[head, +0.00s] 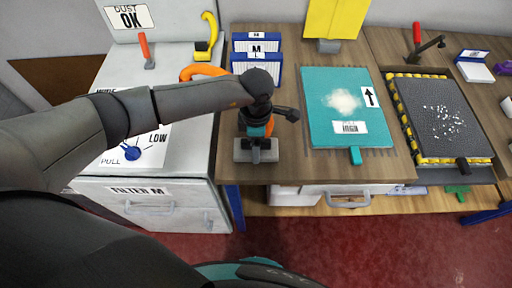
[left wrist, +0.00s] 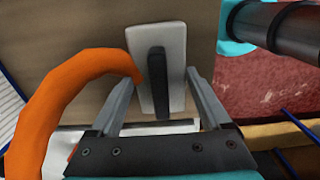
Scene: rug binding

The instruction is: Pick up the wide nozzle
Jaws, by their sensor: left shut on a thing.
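The wide nozzle (head: 243,154) is a light grey block with a dark bar down its middle. It is at the table's left front, below my left gripper (head: 256,141) in the head view. In the left wrist view the nozzle (left wrist: 175,45) lies between the two fingers of my left gripper (left wrist: 165,82), which is shut on it. I cannot tell whether it touches the table. My right gripper is not in view.
An orange hose (left wrist: 60,95) curves close beside the left finger. Blue-framed label holders (head: 257,37) stand behind my gripper. A teal mat (head: 315,85) with white powder lies to the right, then a dark tray (head: 440,85) with a yellow edge.

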